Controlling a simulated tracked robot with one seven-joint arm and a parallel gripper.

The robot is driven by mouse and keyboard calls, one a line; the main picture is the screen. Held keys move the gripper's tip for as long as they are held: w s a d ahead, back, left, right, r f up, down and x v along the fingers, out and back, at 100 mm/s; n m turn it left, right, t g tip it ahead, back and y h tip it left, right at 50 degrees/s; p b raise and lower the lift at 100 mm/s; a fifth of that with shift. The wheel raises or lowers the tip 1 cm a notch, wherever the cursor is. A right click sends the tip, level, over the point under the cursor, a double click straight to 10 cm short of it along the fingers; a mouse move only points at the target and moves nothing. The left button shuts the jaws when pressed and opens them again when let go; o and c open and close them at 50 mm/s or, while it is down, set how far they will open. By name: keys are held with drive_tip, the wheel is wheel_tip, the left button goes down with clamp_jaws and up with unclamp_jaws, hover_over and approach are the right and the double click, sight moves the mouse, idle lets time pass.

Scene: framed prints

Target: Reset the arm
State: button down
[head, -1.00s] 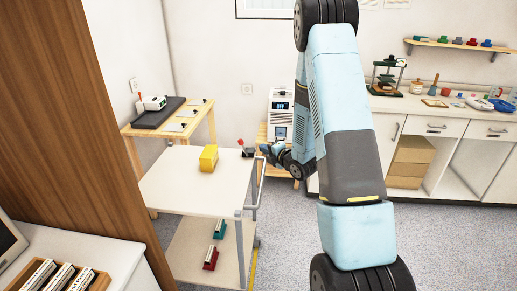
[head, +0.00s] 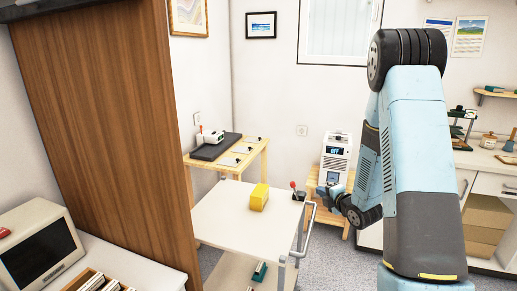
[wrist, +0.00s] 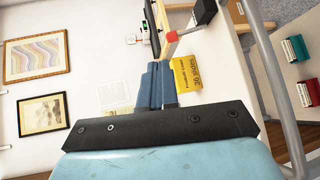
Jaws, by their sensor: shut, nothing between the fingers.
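My light-blue arm (head: 425,165) fills the right of the head view, bent down from a black ribbed joint. My gripper (wrist: 158,68) shows in the wrist view as blue-grey fingers closed together, with nothing held. In the head view the gripper end is small, beyond the right edge of the white cart (head: 235,222). A yellow block (head: 259,197) stands on the cart; it also shows in the wrist view (wrist: 187,76), partly behind the fingers. I cannot tell the gap between fingers and block.
A small red-topped device (head: 296,191) sits at the cart's right edge, near the handle (head: 309,228). A wooden table (head: 246,160) and a white machine (head: 334,158) stand behind. A wood panel (head: 100,120) and a monitor (head: 40,250) are at left. A counter is at right.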

drive_tip(key=s+d+r+m+g+h, duration=0.1)
drive_tip(key=s+r+m+g+h, duration=0.15)
drive_tip(key=s+r+m, duration=0.5)
drive_tip(key=s+r+m+g+h, duration=0.1)
drive_tip(key=s+r+m+h, duration=0.3)
drive_tip(key=r, duration=0.6)
drive_tip(key=s+a+r+m+g, duration=0.1)
drive_tip(key=s+m, duration=0.3)
drive_tip(key=s, duration=0.4)
drive_tip(key=s+a+r+m+g+y, duration=0.1)
drive_tip(key=s+a+r+m+g, duration=0.1)
drive_tip(key=s, duration=0.6)
drive_tip(key=s+a+r+m+g, duration=0.2)
drive_tip(key=s+a+r+m, duration=0.1)
drive_tip(key=s, duration=0.6)
drive_tip(key=r+m, duration=0.1)
drive_tip(key=m, duration=0.1)
drive_tip(key=shift+r+m, duration=0.35)
drive_tip(key=shift+r, duration=0.05)
drive_tip(key=shift+s+g+y, duration=0.15)
drive_tip(key=shift+g+y, duration=0.1)
